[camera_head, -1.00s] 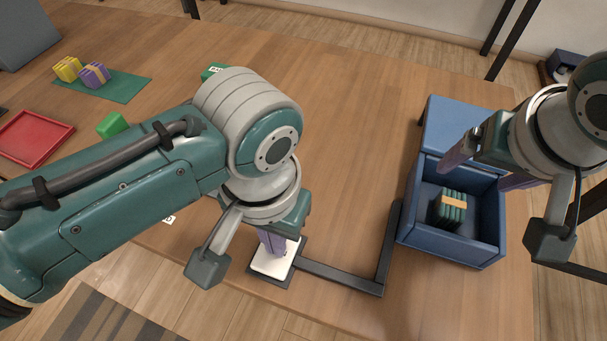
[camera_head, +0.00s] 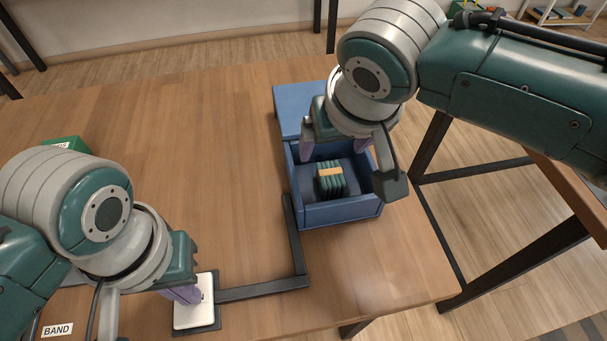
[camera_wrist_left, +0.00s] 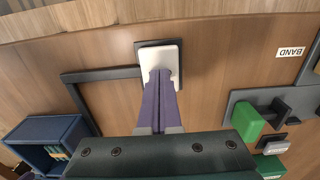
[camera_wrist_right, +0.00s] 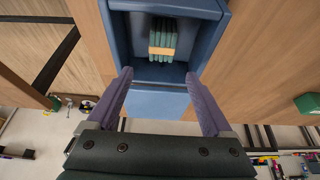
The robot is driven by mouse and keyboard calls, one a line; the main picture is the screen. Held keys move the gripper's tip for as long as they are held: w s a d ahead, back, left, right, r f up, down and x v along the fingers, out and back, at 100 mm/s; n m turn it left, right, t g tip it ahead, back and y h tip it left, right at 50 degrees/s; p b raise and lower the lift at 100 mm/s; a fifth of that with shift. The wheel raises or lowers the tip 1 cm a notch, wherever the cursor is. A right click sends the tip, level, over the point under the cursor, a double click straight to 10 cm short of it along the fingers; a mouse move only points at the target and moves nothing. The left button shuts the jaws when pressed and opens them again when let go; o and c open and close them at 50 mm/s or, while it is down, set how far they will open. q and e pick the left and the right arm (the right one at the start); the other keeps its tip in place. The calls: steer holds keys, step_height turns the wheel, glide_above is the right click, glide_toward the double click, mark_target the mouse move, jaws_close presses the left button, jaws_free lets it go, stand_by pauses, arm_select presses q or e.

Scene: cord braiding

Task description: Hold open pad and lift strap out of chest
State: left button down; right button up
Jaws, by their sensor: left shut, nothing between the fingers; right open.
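The blue chest (camera_head: 338,214) stands open on the table, with a bundle of dark green straps (camera_head: 331,182) bound by a tan band inside. The bundle also shows in the right wrist view (camera_wrist_right: 162,40). My right gripper (camera_head: 335,150) is open and empty above the back part of the chest, its fingers apart on either side. The white pad (camera_head: 194,312) sits on a dark plate, joined to the chest by a dark bar (camera_head: 262,290). My left gripper (camera_wrist_left: 159,75) is shut and empty, its tips at the pad and seemingly touching it.
A green block (camera_wrist_left: 248,122) and a dark holder stand near a BAND label (camera_head: 58,329). A green box (camera_head: 66,144) is at the left. The table's right edge lies close beyond the chest.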

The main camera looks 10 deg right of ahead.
mark_target(331, 173)
steer(key=shift+f, duration=3.05)
steer(key=c, duration=1.3)
steer(key=shift+r, duration=0.1)
step_height(331, 173, up, 9)
steer(key=shift+r, duration=0.15)
